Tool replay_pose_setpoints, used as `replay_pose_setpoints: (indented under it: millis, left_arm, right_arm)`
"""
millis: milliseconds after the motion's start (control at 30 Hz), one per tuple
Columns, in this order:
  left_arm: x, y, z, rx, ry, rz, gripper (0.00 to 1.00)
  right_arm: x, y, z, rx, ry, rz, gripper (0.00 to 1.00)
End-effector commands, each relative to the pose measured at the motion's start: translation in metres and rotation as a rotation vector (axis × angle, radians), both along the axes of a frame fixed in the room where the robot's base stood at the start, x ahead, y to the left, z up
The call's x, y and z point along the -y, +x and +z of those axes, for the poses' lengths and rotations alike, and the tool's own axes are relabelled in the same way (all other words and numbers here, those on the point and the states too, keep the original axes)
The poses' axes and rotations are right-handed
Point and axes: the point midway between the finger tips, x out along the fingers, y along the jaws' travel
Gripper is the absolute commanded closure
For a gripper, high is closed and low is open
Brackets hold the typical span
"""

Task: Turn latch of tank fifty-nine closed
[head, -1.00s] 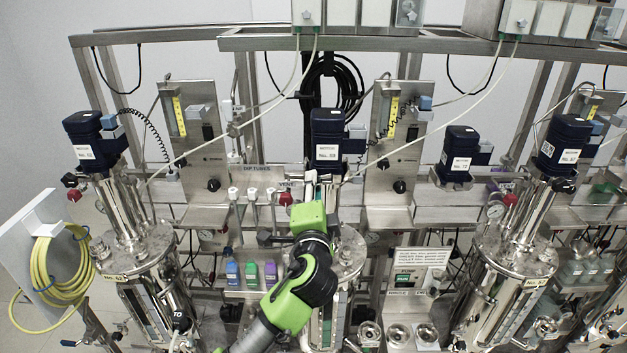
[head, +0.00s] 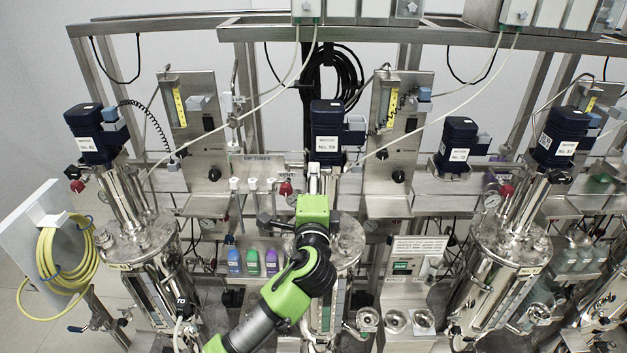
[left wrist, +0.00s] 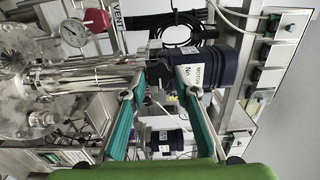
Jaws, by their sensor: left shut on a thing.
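Tank fifty-nine (head: 347,240) is the steel vessel in the middle of the head view. The dark blue motor labelled No. 59 (head: 326,128) stands on top of it. My left gripper (head: 315,188) reaches up in front of the tank's neck, just below the motor. In the left wrist view, the teal fingers of my left gripper (left wrist: 157,84) straddle the bright neck (left wrist: 95,75) beside the motor (left wrist: 212,66). The fingertips are apart, shut on a small part there, the latch by its place. The latch's shape and angle are hard to make out. My right gripper is not in view.
Tank No. 62 (head: 135,240) stands at left and tank No. 57 (head: 505,245) at right. Behind are a steel panel with a yellow gauge (head: 393,150) and a red-topped vent (head: 286,188). Three coloured bottles (head: 252,262) stand left of my arm. A yellow hose (head: 62,255) hangs at far left.

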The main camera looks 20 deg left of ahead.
Motion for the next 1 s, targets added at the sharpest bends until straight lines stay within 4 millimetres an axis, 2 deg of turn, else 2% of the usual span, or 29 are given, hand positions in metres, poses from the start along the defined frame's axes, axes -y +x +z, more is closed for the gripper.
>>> replay_pose_setpoints:
  millis: [33,67,100,433,567,1000]
  left_arm:
    - [0.000,0.000,-0.001,-0.002,0.001,-0.001,0.94]
    - [0.000,0.000,-0.001,-0.002,0.001,-0.001,0.67]
    - [0.000,0.000,-0.001,-0.002,0.001,-0.001,0.57]
    - [0.000,-0.001,-0.001,-0.001,0.000,0.000,0.56]
    - [0.003,-0.009,-0.001,-0.001,-0.001,-0.002,0.56]
    - [0.027,-0.092,-0.002,-0.004,-0.002,-0.001,0.56]
  right_arm:
    - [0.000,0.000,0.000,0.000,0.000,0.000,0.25]
    - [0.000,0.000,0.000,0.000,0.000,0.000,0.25]
    - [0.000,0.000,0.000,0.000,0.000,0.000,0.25]
    - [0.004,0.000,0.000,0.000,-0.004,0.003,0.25]
    - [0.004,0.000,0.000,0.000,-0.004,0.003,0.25]
    - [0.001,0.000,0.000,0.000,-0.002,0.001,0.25]
